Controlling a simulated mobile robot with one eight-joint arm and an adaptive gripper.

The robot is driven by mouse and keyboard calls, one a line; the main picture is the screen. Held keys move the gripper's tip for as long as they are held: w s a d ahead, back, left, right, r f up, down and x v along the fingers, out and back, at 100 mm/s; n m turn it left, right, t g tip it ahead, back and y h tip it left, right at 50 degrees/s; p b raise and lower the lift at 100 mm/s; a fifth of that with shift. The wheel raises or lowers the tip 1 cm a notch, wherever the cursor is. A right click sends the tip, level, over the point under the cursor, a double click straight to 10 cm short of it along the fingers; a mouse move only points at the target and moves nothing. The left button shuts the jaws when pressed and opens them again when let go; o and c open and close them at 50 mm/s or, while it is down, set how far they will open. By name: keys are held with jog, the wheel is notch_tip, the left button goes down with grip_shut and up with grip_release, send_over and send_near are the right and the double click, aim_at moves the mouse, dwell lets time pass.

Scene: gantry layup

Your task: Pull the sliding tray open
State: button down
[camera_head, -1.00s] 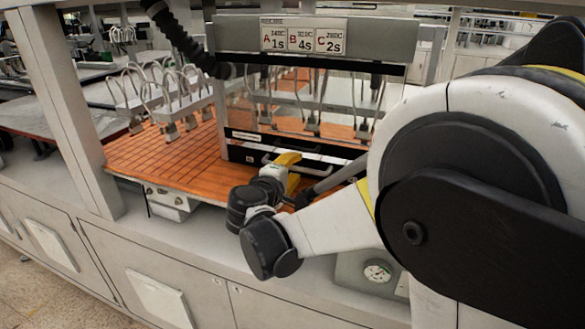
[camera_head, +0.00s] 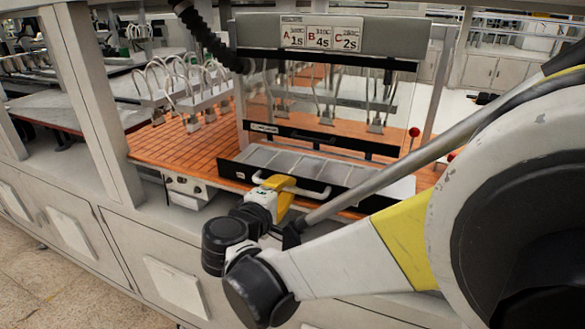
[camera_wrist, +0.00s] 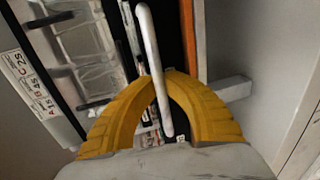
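The sliding tray (camera_head: 345,171) is out from under the clear-fronted housing, and its pale, divided inside shows in the head view. A white bar handle (camera_head: 312,193) runs along its front. My gripper (camera_head: 284,181), with yellow fingers, is at the left part of this handle. In the wrist view, the handle (camera_wrist: 146,30) passes between the two curved fingers of my gripper (camera_wrist: 160,77), whose tips close in on it from both sides. The fingers hide part of the handle in the head view.
The housing bears a sign (camera_head: 320,37) marked A, B and C. An orange slatted deck (camera_head: 190,155) lies around it, with hose-topped fixtures (camera_head: 185,90) at the left. A red-knobbed lever (camera_head: 414,132) stands at the right. A post (camera_head: 90,100) rises at the left.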

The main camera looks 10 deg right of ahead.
jog(key=f+v, duration=0.2)
jog(key=v, duration=1)
jog(key=shift+s+f, duration=0.2)
jog(key=shift+f, duration=0.1)
jog(key=shift+a, duration=0.15)
jog(key=c, duration=1.9)
grip_release()
jog(key=o, duration=0.4)
jog(key=shift+s+a+r, duration=0.1)
jog(key=shift+s+a, duration=0.2)
jog(key=shift+s, duration=0.15)
jog(key=shift+o, duration=0.2)
jog(key=v, duration=1.1)
jog(key=shift+s, duration=0.2)
jog(key=shift+a, duration=0.1)
